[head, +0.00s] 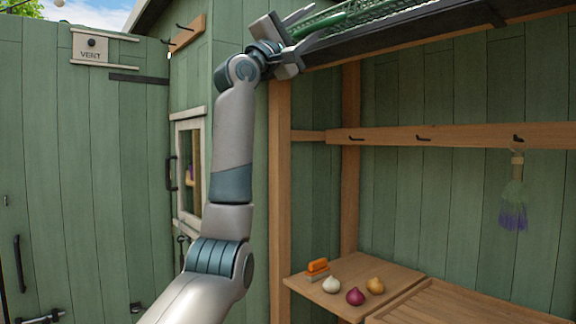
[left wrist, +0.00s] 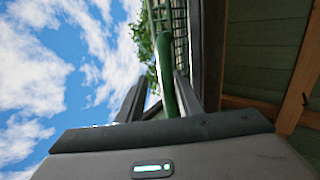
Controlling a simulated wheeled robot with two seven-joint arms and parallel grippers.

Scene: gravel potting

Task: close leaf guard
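The leaf guard (head: 352,14) is a green mesh strip along the dark gutter at the top of the shed front; it also shows in the left wrist view (left wrist: 181,20). A green bar-like handle (head: 322,22) sits at its near left end. My left gripper (head: 306,28) is raised to this end. In the left wrist view the handle (left wrist: 166,70) lies between the two spread fingers (left wrist: 158,95), nearer the right one, with a gap to the left finger. Whether the guard lies flat is hard to tell. My right gripper is out of view.
The dark gutter (head: 410,30) runs right from my gripper under the roof edge. Leaves (left wrist: 143,38) show beside the mesh. A wooden post (head: 280,200) stands by my arm. Below are a shelf (head: 400,275) with bulbs and a hook rail (head: 460,135) with a hanging lavender bunch (head: 514,195).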

